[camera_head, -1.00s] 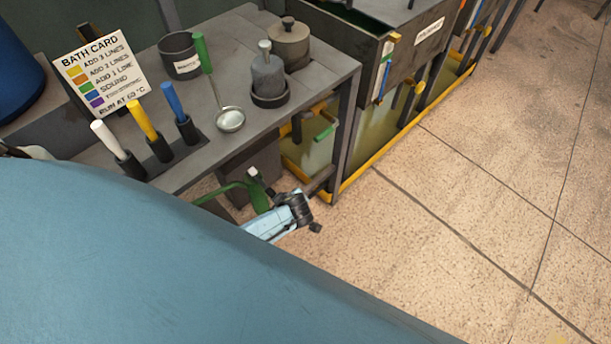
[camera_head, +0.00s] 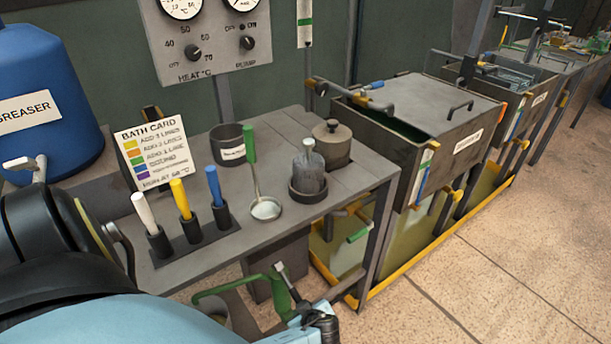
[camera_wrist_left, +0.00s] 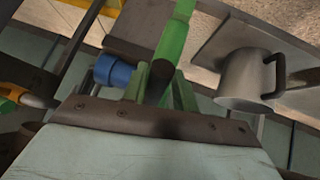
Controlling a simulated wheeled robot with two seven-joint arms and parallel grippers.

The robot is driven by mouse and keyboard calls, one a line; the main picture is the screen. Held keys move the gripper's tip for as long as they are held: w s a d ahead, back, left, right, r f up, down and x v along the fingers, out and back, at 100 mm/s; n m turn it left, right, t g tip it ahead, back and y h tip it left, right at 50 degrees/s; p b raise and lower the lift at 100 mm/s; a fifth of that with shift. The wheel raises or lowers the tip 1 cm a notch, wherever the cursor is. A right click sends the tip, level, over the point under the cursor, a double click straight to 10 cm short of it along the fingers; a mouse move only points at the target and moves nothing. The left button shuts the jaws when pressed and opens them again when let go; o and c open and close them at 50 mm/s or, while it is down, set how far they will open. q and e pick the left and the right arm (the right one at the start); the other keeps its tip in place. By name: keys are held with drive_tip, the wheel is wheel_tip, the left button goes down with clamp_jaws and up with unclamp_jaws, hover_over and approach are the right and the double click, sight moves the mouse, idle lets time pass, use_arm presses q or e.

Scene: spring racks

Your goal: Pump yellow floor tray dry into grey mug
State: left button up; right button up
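The yellow floor tray (camera_head: 432,245) runs along the floor under the tanks, with murky yellow-green liquid showing inside its rim. A green bent handle (camera_head: 232,287) rises beside the bench's front edge. My left gripper (camera_wrist_left: 165,88) has its fingers on either side of a green bar with a dark end and looks shut on it. In the head view my light-blue left wrist is low at the bottom centre, and its fingers are hard to make out. The grey mug (camera_wrist_left: 243,80) stands upright on a grey slab, right of the gripper and apart from it. My right gripper is out of view.
The bench (camera_head: 315,222) holds a bath card (camera_head: 152,155), coloured-handled tools, a ladle (camera_head: 265,208) and pots. Tanks (camera_head: 455,150) with valves stand behind right. A blue drum (camera_head: 45,85) is at left. The tiled floor (camera_head: 510,270) at right is clear.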

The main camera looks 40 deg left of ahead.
use_arm(q)
drive_tip(key=shift+o, duration=1.1)
drive_tip(key=shift+w+d, duration=0.1)
drive_tip(key=shift+d, duration=0.05)
drive_tip(key=p+v, duration=0.3)
drive_tip(key=v, duration=1)
drive_tip(key=shift+r, duration=0.25)
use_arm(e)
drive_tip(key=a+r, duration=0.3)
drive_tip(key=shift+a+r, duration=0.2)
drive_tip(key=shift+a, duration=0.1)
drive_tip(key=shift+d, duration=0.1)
